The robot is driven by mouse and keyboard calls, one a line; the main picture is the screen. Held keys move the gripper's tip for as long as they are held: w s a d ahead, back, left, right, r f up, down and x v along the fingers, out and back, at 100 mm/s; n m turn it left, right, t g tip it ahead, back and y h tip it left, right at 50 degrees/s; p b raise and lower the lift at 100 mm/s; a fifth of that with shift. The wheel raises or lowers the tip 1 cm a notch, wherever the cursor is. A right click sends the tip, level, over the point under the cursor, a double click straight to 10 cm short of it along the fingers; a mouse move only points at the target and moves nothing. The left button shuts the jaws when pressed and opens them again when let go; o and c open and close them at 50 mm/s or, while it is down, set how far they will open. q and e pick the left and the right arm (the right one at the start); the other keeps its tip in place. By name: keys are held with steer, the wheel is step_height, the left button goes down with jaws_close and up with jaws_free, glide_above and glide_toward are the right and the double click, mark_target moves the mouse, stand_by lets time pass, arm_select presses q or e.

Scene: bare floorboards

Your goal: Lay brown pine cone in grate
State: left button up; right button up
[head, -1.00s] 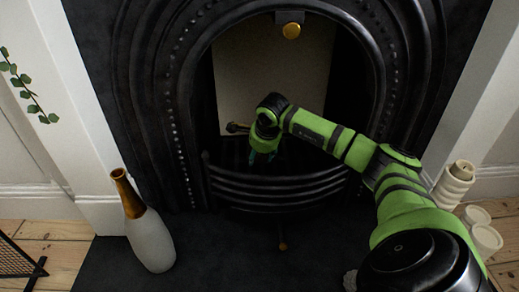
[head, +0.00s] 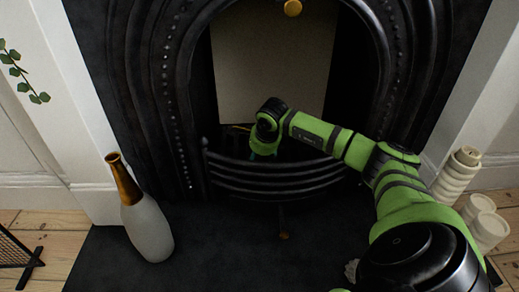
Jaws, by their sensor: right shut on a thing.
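The black grate (head: 275,178) with curved front bars stands in the arched fireplace opening. My right gripper (head: 260,155) reaches in from the right and points down at the grate's top front rail. Its fingers are small, dark and partly hidden. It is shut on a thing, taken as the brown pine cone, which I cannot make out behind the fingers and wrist. My left gripper is out of view.
A white and gold bottle vase (head: 148,225) stands on the dark hearth at left. Cream ridged pots (head: 457,175) stand at right. A pale, partly hidden object (head: 351,270) lies beside my arm.

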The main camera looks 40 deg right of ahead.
steer(key=shift+f, duration=0.5)
steer(key=o, duration=1)
steer(key=shift+c, duration=0.2)
